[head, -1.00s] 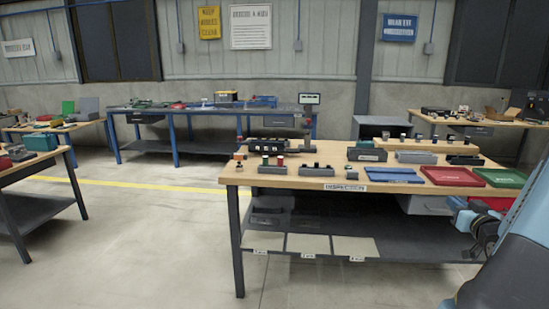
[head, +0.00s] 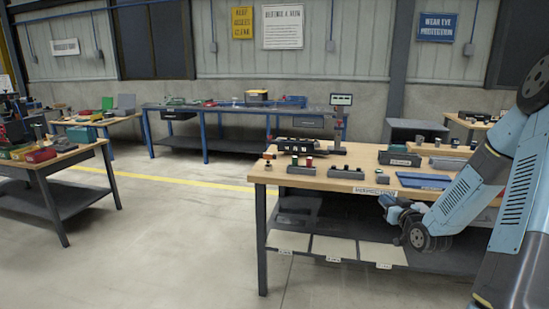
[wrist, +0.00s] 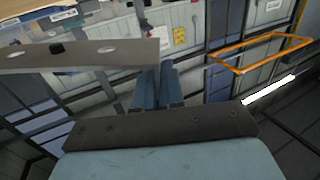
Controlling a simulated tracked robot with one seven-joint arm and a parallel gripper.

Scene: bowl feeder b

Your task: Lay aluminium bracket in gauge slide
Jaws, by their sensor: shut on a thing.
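In the wrist view, the aluminium bracket (wrist: 85,55) is a flat pale grey strip with holes, reaching left from my gripper (wrist: 160,75). The blue fingers are shut at its right end. The bracket is held in the air. In the head view, my blue arm comes down at the right in front of the inspection table (head: 310,178); I cannot make out the bracket there. I cannot tell for sure which fixture is the gauge slide. A blue flat fixture (head: 423,181) and a grey block with a label (head: 400,158) lie on the table.
Small dark blocks with coloured parts (head: 302,167) stand on the table's left part. A lower shelf (head: 335,248) holds pale sheets. A blue-legged bench (head: 240,112) stands behind, another table (head: 60,160) at left. Open floor lies between them.

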